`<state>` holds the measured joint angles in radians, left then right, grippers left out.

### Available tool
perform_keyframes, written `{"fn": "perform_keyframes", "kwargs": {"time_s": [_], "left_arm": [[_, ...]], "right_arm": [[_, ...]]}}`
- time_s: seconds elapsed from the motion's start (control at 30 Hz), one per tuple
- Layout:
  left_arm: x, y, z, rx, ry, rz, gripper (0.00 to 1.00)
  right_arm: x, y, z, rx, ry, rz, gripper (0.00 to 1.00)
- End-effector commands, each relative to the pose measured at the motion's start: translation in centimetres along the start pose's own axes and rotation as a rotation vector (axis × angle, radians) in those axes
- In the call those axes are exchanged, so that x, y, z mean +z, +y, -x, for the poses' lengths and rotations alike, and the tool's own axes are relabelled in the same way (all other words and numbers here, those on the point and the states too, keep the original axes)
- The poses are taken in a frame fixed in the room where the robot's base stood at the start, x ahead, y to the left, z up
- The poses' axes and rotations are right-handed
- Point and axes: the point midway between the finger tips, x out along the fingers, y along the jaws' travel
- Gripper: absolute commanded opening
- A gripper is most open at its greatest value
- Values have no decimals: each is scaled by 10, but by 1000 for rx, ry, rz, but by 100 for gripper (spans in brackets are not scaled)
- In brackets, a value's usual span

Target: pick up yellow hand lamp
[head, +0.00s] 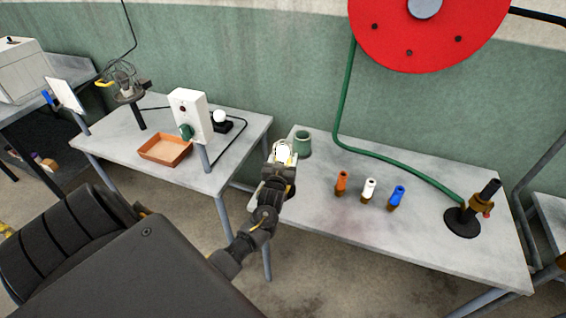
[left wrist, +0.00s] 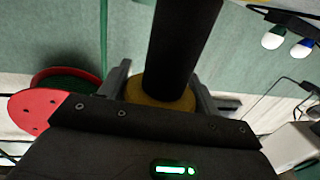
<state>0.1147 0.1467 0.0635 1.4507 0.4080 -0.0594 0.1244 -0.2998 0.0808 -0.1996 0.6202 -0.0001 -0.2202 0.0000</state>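My left gripper (head: 281,172) is over the left end of the right table, beside the green pot. In the left wrist view my left gripper (left wrist: 160,92) has a finger on each side of a yellow round part, which I take as the yellow hand lamp (left wrist: 160,101). A thick black cylinder runs from it to the top edge. In the head view a bright white and yellow end (head: 283,150) shows at the fingertips; most of the lamp is hidden there. My right gripper is not in view.
An orange lamp (head: 342,182), a white lamp (head: 369,189) and a blue lamp (head: 397,197) stand on the right table (head: 440,240). The green pot (head: 302,143) is at its back left. A black stand (head: 463,221) is at its right. The left table holds an orange tray (head: 164,149).

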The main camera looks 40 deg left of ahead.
Motion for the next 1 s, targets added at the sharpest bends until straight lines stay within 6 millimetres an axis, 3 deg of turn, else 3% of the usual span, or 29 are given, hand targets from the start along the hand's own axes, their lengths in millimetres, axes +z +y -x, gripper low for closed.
{"fn": "perform_keyframes", "kwargs": {"time_s": [0.03, 0.43, 0.77, 1.0], "left_arm": [[0, 0, 0, 0, 0, 0, 51], [0, 0, 0, 0, -1, 1, 0], [-4, 0, 0, 0, 4, 2, 0], [-21, 0, -1, -1, 7, 3, 0]], "right_arm": [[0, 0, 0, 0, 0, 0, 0], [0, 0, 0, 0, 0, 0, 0], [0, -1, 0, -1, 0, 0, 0], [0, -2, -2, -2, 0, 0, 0]]}}
